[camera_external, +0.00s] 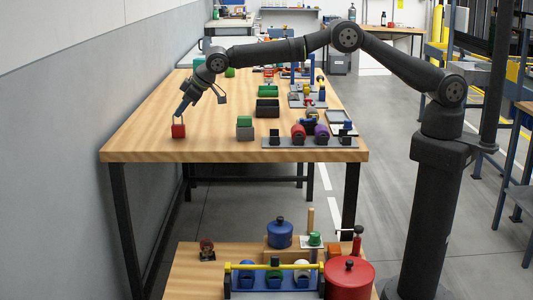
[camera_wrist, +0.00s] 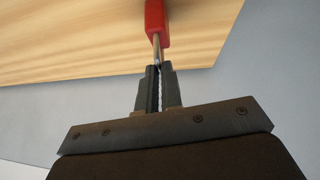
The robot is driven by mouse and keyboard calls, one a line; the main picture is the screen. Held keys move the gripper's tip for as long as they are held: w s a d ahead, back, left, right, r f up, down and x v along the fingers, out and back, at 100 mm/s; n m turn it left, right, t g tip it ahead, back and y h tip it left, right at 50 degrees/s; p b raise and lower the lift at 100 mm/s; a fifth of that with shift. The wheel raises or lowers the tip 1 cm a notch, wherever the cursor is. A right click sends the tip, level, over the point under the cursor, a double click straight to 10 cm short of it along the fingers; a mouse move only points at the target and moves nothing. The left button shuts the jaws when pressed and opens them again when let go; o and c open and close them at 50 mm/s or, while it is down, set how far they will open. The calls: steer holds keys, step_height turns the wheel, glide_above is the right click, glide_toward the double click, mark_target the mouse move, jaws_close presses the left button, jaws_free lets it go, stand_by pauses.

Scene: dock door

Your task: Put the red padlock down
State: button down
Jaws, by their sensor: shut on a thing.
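The red padlock (camera_external: 178,131) is at the near left corner of the wooden table (camera_external: 225,155), body down and shackle up. My gripper (camera_external: 181,112) is above it with its fingers shut on the shackle. In the wrist view the red padlock (camera_wrist: 156,20) shows at the top, its metal shackle running between the two fingertips of my gripper (camera_wrist: 158,72). The padlock's body is at or just above the table top; I cannot tell whether it touches.
A green block on a grey one (camera_external: 245,128) stands right of the padlock. A grey rack (camera_external: 310,142) with red and purple items lies along the near right edge. A black bin (camera_external: 267,108) stands farther back. Bare wood surrounds the padlock; the table's left edge is close.

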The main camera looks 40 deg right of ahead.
steer(key=shift+f, duration=0.1)
steer(key=c, duration=1.6)
jaws_free()
steer(key=v, duration=1.2)
